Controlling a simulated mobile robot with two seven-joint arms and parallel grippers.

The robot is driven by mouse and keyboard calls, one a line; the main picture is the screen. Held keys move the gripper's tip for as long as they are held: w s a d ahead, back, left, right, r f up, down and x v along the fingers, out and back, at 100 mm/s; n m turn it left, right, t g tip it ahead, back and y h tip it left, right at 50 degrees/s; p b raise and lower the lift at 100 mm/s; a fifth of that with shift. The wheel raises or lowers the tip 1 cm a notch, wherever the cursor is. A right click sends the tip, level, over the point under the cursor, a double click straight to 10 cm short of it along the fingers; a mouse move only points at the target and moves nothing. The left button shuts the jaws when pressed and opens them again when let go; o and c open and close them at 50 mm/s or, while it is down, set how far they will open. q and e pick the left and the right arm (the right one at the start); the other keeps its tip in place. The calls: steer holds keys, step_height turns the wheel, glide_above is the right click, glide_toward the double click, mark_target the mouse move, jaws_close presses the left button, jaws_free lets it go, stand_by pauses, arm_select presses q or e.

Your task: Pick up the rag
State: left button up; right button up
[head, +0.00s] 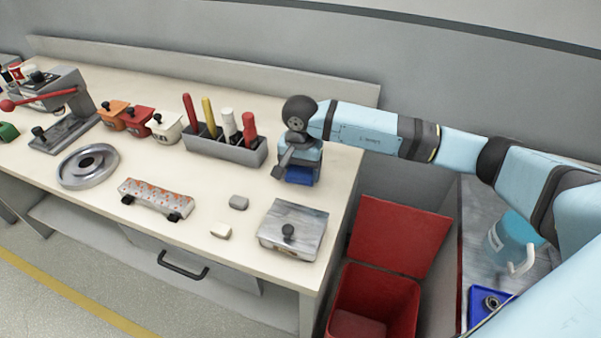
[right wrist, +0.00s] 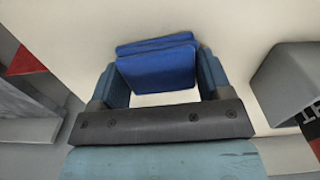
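The rag looks like a blue folded stack of cloth. In the head view the rag (head: 299,175) is on the workbench near its right end, partly hidden under my right gripper (head: 300,158). In the right wrist view the rag (right wrist: 158,68) lies between the two spread fingers of my right gripper (right wrist: 160,75). The fingers stand either side of the rag, very close to its edges. I cannot tell whether they touch it. My left gripper is not in view.
A grey tool holder (head: 225,148) with several handles stands left of my right gripper. A grey box with a knob (head: 292,230) stands in front. Two small blocks lie near it. A red open bin (head: 375,300) is beside the workbench (head: 240,190).

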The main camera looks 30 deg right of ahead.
mark_target(301, 170)
steer(key=shift+c, duration=0.5)
steer(key=shift+r, duration=0.6)
step_height(301, 170, up, 19)
steer(key=shift+p, duration=0.35)
steer(key=shift+f, duration=0.1)
